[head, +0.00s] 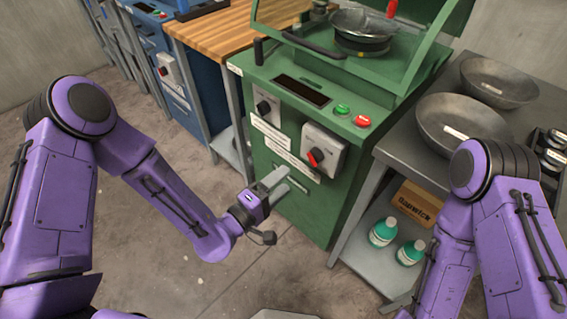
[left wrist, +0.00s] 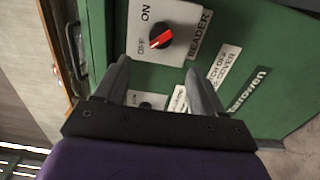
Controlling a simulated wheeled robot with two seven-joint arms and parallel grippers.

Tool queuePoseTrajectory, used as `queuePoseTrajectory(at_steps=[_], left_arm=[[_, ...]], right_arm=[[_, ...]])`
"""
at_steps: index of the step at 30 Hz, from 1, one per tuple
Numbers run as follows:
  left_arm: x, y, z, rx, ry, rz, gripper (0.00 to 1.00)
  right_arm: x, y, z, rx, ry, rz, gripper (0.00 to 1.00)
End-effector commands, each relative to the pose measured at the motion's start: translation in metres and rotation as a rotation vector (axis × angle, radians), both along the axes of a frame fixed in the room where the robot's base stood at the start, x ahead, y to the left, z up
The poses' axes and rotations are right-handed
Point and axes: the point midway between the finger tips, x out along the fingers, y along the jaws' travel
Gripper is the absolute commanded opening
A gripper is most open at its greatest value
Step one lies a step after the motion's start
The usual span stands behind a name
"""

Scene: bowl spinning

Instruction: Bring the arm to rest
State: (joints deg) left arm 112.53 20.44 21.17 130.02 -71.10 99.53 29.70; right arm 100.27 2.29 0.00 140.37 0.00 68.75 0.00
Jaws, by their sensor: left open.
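My left arm reaches in from the left of the head view. Its gripper (head: 279,184) is open and empty in front of the green machine (head: 285,208). In the left wrist view the two fingers of my left gripper (left wrist: 157,74) are spread, with nothing between them. Beyond them is a grey switch box (left wrist: 185,25) marked BEADER, with a black and red knob (left wrist: 160,37). The fingertips appear apart from the knob. My right arm (head: 463,215) shows at the right of the head view, but its gripper is out of the picture.
A metal bowl (head: 361,22) sits on the green machine under a raised cover. Grey bowls (head: 462,122) stand on the metal table to the right. A cardboard box (head: 416,203) and green-labelled bottles (head: 383,232) are on its lower shelf. A wooden-topped bench (head: 222,32) stands at the back left.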

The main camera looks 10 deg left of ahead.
Motion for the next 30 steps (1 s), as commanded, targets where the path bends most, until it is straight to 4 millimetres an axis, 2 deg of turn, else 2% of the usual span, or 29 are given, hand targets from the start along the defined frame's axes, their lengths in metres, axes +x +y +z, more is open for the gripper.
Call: queuePoseTrajectory(at_steps=[7, 9, 11, 12, 14, 15, 17, 18, 21, 24, 27, 30], left_arm=[[-0.001, -0.001, -0.002, 0.038, -0.016, -0.006, 0.69], [0.0, 0.005, -0.018, 0.158, 0.001, 0.021, 0.69], [-0.007, 0.022, -0.047, 0.321, 0.072, 0.059, 0.69], [-0.019, 0.039, -0.072, 0.459, 0.148, 0.077, 0.69], [-0.047, 0.068, -0.108, 0.665, 0.282, 0.082, 0.69], [-0.069, 0.09, -0.128, 0.788, 0.374, 0.079, 0.69], [-0.106, 0.123, -0.15, 0.958, 0.509, 0.068, 0.69], [-0.13, 0.145, -0.159, 1.056, 0.595, 0.059, 0.69], [-0.183, 0.193, -0.167, 1.243, 0.772, 0.046, 0.69], [-0.216, 0.225, -0.163, 1.349, 0.876, 0.054, 0.69], [-0.232, 0.238, -0.158, 1.402, 0.898, 0.031, 0.69], [-0.235, 0.238, -0.159, 1.405, 0.901, 0.024, 0.69]], right_arm=[[0.0, 0.0, 0.0, 0.0, 0.0, 0.0, 0.0], [0.0, 0.0, 0.0, 0.0, 0.0, 0.0, 0.0], [0.0, 0.0, 0.001, 0.0, 0.0, 0.0, 0.0], [0.0, 0.0, 0.005, 0.0, 0.0, 0.0, 0.0], [0.0, 0.0, 0.012, 0.0, 0.0, 0.0, 0.0], [0.0, 0.0, 0.017, 0.0, 0.0, 0.0, 0.0], [0.0, 0.0, 0.025, 0.0, 0.0, 0.0, 0.0], [0.0, 0.0, 0.029, 0.0, 0.0, 0.0, 0.0], [0.0, 0.0, 0.04, 0.0, 0.0, 0.0, 0.0], [0.0, 0.0, 0.048, 0.0, 0.0, 0.0, 0.0], [0.0, 0.0, 0.055, 0.0, 0.0, 0.0, 0.0], [0.0, 0.0, 0.056, 0.0, 0.0, 0.0, 0.0]])
